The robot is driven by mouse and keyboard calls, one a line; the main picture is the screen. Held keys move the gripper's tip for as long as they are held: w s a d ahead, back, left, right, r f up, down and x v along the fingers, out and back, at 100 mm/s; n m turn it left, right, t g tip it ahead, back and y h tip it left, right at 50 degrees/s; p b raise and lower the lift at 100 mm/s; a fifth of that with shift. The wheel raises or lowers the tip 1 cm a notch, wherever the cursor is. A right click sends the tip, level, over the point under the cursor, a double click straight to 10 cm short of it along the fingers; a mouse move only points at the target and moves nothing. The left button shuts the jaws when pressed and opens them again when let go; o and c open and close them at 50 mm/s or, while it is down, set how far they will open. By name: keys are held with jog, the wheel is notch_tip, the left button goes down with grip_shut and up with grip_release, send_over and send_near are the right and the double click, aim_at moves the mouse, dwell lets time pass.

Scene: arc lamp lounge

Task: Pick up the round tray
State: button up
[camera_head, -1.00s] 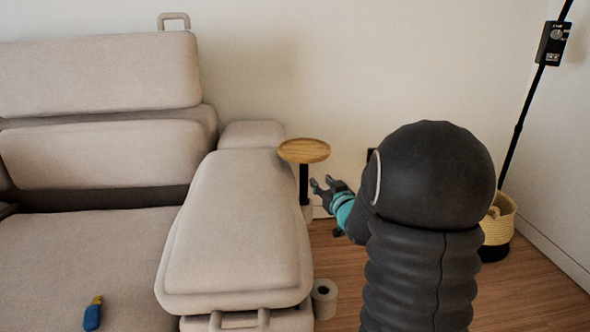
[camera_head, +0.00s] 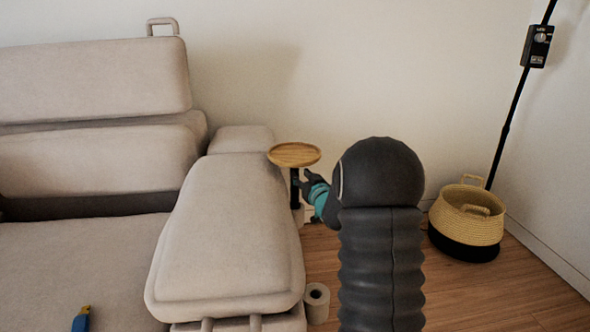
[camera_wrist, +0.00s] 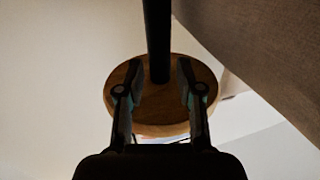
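The round tray (camera_head: 294,154) is a light wooden disc with a raised rim. It sits level on top of a black post (camera_head: 295,190) beside the sofa arm. In the wrist view the round tray (camera_wrist: 160,118) appears beneath the black post (camera_wrist: 158,35), with its flat wooden face partly behind my fingers. My gripper (camera_head: 305,179) is just below and right of the tray, close to the post. In the wrist view my gripper (camera_wrist: 160,72) is open, one finger on each side of the post's line. I cannot tell whether the fingers touch anything.
A beige sofa (camera_head: 225,235) fills the left. A blue and yellow object (camera_head: 81,320) lies on its seat. A toilet roll (camera_head: 317,303) stands on the floor. A woven basket (camera_head: 468,225) and a black lamp pole (camera_head: 510,120) are at right. Wooden floor (camera_head: 480,300) is clear in front.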

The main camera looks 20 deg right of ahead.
aim_at(296, 172)
jog(key=w, duration=0.4)
jog(key=shift+w+d+f, duration=0.1)
jog(key=shift+w+f, duration=0.05)
jog(key=shift+f, duration=0.2)
grip_shut()
jog(key=shift+r, duration=0.1)
